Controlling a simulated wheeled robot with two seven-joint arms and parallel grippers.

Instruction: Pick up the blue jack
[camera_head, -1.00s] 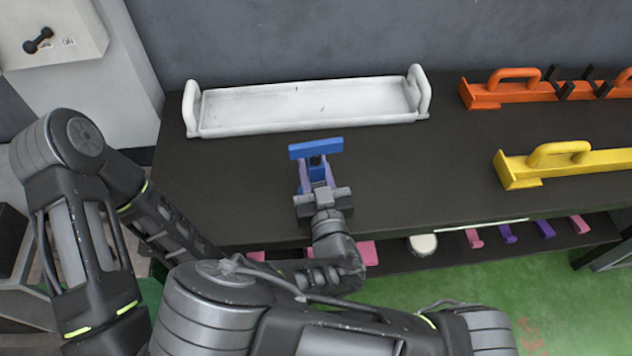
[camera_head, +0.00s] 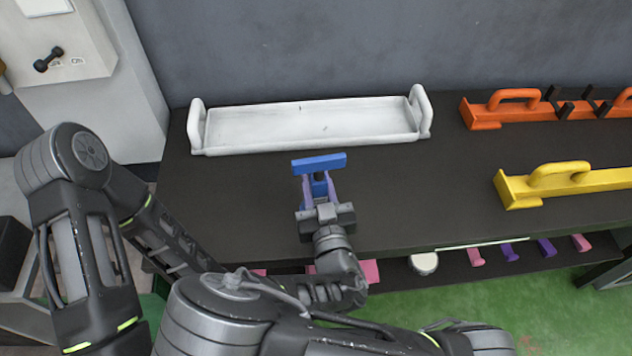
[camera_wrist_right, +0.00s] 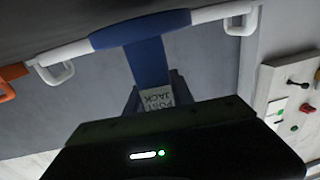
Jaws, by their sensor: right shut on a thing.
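The blue jack (camera_head: 319,163) has a flat crossbar on top and stands out from the dark table in front of the white tray. In the right wrist view its blue crossbar and stem (camera_wrist_right: 146,52) show, with a label reading "POST JACK" lower down. My right gripper (camera_head: 318,190) is shut on the jack below its crossbar. The jack's lower end is hidden by the gripper, and I cannot tell whether it touches the table. My left arm comes in at the left, but its gripper is out of sight behind my right arm.
A white tray (camera_head: 310,145) with two end handles lies at the back of the table (camera_head: 420,190). An orange handled piece (camera_head: 482,116) and a yellow one (camera_head: 520,190) lie at the right. Pink and purple pieces and a round white one sit on a lower shelf.

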